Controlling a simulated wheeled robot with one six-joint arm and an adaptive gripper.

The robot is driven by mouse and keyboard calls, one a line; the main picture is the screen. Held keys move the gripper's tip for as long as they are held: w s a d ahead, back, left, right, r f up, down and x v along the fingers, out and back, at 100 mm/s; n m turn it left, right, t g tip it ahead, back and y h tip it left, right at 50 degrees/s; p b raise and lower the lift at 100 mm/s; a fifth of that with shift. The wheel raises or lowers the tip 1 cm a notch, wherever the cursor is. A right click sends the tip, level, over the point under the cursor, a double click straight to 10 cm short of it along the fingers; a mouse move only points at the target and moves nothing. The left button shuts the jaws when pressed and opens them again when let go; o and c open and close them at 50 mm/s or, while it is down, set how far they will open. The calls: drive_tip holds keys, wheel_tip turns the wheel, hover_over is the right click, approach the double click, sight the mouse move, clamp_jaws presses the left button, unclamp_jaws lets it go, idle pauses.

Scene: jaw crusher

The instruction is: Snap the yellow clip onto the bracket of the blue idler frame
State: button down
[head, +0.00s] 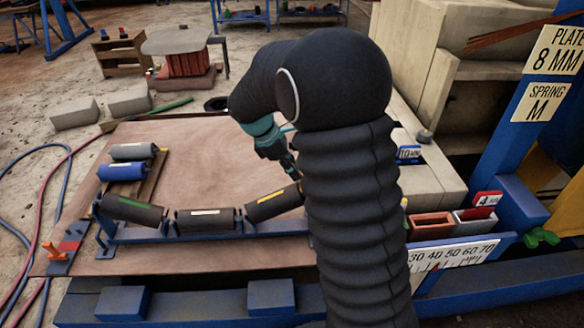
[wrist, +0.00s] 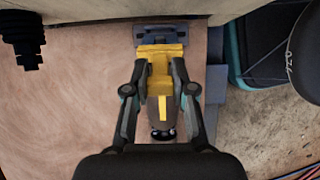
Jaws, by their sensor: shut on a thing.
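The blue idler frame (head: 190,236) lies on a brown board and carries three dark rollers with green, white and yellow stripes. My gripper (wrist: 160,72) is shut on the yellow clip (wrist: 163,55) in the wrist view. The clip's far edge lies against or just over a blue-grey bracket (wrist: 168,32); I cannot tell whether it is seated. The yellow-striped roller (wrist: 152,112) shows between and below my fingers; it also shows in the head view (head: 272,204). In the head view my arm hides the clip, the fingertips and the frame's right end.
Grey and blue spare rollers (head: 122,172) lie on a wooden rack at the left of the board. An orange-handled part (head: 54,250) stands at the board's left edge. Red and white bins (head: 431,225) and a numbered scale (head: 455,256) are right of my arm.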

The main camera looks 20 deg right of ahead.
drive_tip(key=shift+d+f, duration=0.2)
drive_tip(key=shift+f, duration=0.25)
drive_tip(key=c, duration=0.9)
unclamp_jaws()
drive_tip(key=shift+r, duration=0.1)
drive_tip(key=v, duration=1.2)
drive_tip(key=shift+s, duration=0.1)
